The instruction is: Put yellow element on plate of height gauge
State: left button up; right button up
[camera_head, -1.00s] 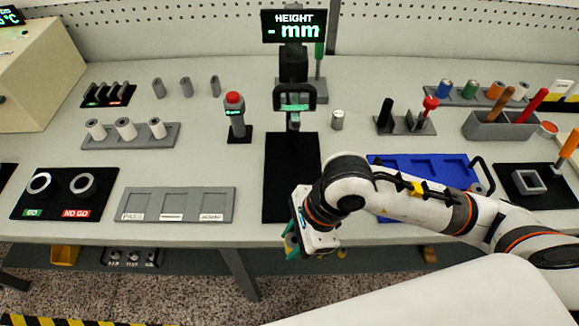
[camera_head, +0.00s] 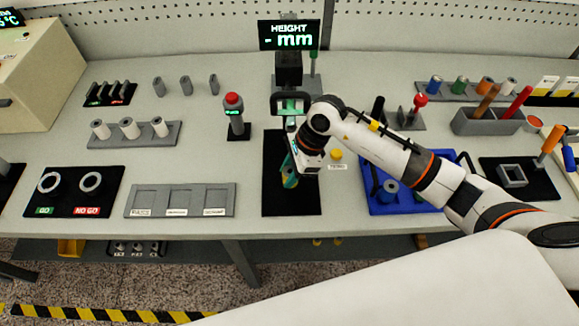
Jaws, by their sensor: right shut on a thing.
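The height gauge stands at the back centre, with its display (camera_head: 290,37) reading "- mm" and its black plate (camera_head: 277,203) reaching toward the table's front edge. My right gripper (camera_head: 290,172) is above this plate, below the gauge's measuring head (camera_head: 290,103). My left gripper is not in view.
A yellow-topped piece (camera_head: 336,155) stands beside the plate, behind a small label. A blue tray (camera_head: 437,204) holding a dark blue-grey spindle is on the right. A grey three-slot tray (camera_head: 180,212) and a red-button post (camera_head: 234,112) are on the left.

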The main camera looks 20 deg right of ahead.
jog(key=shift+s, duration=0.1)
jog(key=shift+f, duration=0.15)
jog(key=o, duration=1)
jog(key=shift+c, duration=0.2)
jog(key=b+v, duration=0.2)
jog(key=v, duration=1)
jog(key=shift+b, duration=0.35)
